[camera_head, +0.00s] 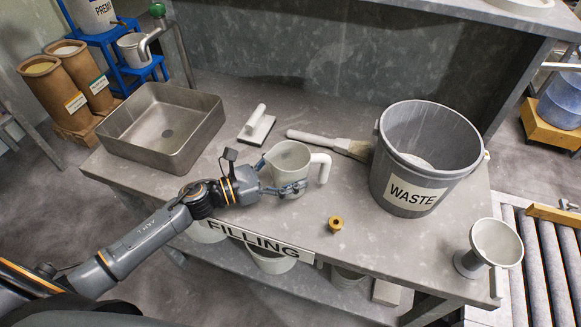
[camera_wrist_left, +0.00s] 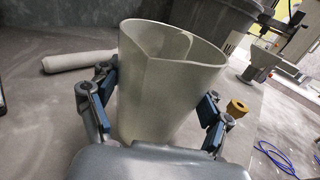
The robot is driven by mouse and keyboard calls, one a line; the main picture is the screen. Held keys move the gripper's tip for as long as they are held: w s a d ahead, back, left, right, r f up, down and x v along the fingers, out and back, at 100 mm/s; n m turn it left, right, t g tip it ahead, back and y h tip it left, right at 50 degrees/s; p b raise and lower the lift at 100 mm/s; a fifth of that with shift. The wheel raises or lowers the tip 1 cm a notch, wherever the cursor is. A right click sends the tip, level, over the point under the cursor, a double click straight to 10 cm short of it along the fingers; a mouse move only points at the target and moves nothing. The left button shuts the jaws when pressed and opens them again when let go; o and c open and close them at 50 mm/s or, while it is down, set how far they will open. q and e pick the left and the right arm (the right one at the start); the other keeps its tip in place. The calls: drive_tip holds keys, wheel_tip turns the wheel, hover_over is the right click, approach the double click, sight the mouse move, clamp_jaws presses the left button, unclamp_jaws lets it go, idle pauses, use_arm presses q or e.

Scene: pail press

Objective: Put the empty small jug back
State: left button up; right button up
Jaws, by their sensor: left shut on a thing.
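The small jug (camera_head: 288,163) is off-white with a spout and a handle, and it stands upright at the middle of the grey table. My left gripper (camera_head: 287,189) is shut on the jug's body, with a finger on each side. In the left wrist view the jug (camera_wrist_left: 155,95) fills the middle between the two blue-padded fingers (camera_wrist_left: 158,112). The visible inner wall looks clean, but its bottom is hidden. I cannot tell whether the jug touches the table. My right gripper does not show.
A grey WASTE bucket (camera_head: 447,150) stands right of the jug. A brush (camera_head: 330,142), a white-handled scraper (camera_head: 257,125) and a brass piece (camera_head: 335,223) lie nearby. A metal sink tray (camera_head: 202,143) is at left, a funnel-shaped cup (camera_head: 494,243) at right. A blue step rack (camera_head: 143,72) holds another jug.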

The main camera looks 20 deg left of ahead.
use_arm(q)
drive_tip(key=shift+f+b, duration=0.25)
drive_tip(key=shift+b, duration=0.05)
drive_tip(key=o, duration=1.3)
drive_tip(key=shift+r, duration=0.1)
drive_tip(key=shift+r, duration=0.1)
drive_tip(key=shift+r+p, duration=0.2)
drive_tip(key=shift+p, duration=0.25)
drive_tip(key=b+v, duration=0.1)
drive_tip(key=v, duration=0.4)
drive_tip(key=b+v, duration=0.2)
drive_tip(key=v, duration=0.3)
drive_tip(key=shift+s+a+f, duration=0.25)
drive_tip(key=shift+s, duration=0.05)
drive_tip(key=shift+s+a+r, duration=0.15)
drive_tip(key=shift+s+a, duration=0.25)
drive_tip(key=shift+a, duration=0.1)
